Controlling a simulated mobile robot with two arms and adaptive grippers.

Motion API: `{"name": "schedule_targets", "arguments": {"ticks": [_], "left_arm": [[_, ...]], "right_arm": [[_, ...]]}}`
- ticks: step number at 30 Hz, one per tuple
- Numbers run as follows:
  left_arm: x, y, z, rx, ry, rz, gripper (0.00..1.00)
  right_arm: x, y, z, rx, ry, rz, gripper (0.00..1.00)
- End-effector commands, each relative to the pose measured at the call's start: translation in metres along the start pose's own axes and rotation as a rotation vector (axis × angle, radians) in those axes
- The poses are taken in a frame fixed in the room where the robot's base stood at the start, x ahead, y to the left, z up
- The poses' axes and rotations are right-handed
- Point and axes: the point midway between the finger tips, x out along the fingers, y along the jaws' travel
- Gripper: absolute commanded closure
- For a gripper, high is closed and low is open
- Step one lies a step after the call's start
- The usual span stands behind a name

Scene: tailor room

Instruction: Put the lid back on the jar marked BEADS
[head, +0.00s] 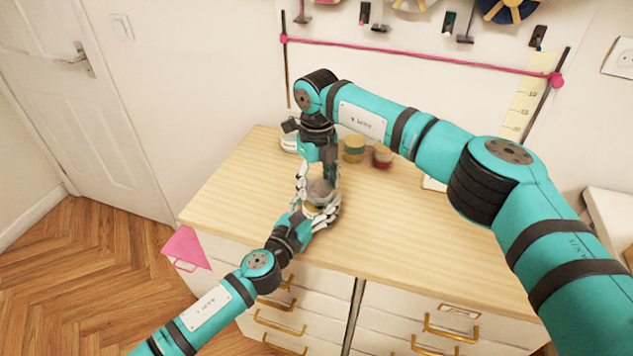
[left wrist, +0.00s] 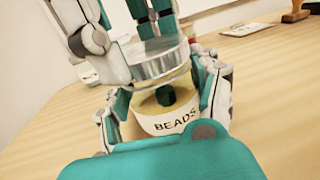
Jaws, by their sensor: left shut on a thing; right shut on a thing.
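The jar marked BEADS (left wrist: 172,120) has a cream label with black letters, and something dark green shows in its open top. My left gripper (head: 318,213) is shut around the jar, with white fingers on both sides of it in the left wrist view. The round silver-grey lid (left wrist: 160,62) is held by my right gripper (head: 319,183), which comes down from above and is shut on it. The lid (head: 320,189) is over the jar, with a gap between them in the left wrist view. In the head view the fingers hide much of the jar.
The pale wooden counter (head: 235,200) is clear at its left and front. A yellowish jar (head: 353,149) and a red one (head: 382,157) stand behind the right wrist. A whitish container (head: 289,142) is at the back left.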

Motion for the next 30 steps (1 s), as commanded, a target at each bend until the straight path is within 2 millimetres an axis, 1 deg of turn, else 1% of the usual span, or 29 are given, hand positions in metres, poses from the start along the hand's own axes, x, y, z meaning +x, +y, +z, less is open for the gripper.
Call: {"name": "schedule_targets", "arguments": {"ticks": [1,3,21,27,30], "left_arm": [[-0.0002,-0.0002,-0.0009,0.001,0.002,0.000,1.00],[-0.0002,-0.0003,-0.0009,0.001,0.002,-0.001,1.00],[-0.0004,-0.0008,-0.0012,0.000,0.002,-0.001,1.00],[-0.0004,-0.0008,-0.0013,0.000,0.002,-0.002,1.00],[-0.0004,-0.0009,-0.0013,0.000,0.002,-0.002,1.00]], "right_arm": [[-0.0010,-0.0007,0.0006,0.112,-0.003,0.000,0.50],[-0.0010,-0.0016,0.0005,0.278,-0.003,0.000,0.50],[-0.0001,-0.0055,-0.0046,1.675,-0.003,0.003,0.50],[0.0002,-0.0049,-0.0066,2.097,-0.002,0.004,0.50],[0.0003,-0.0046,-0.0073,2.274,-0.002,0.005,0.50]]}}
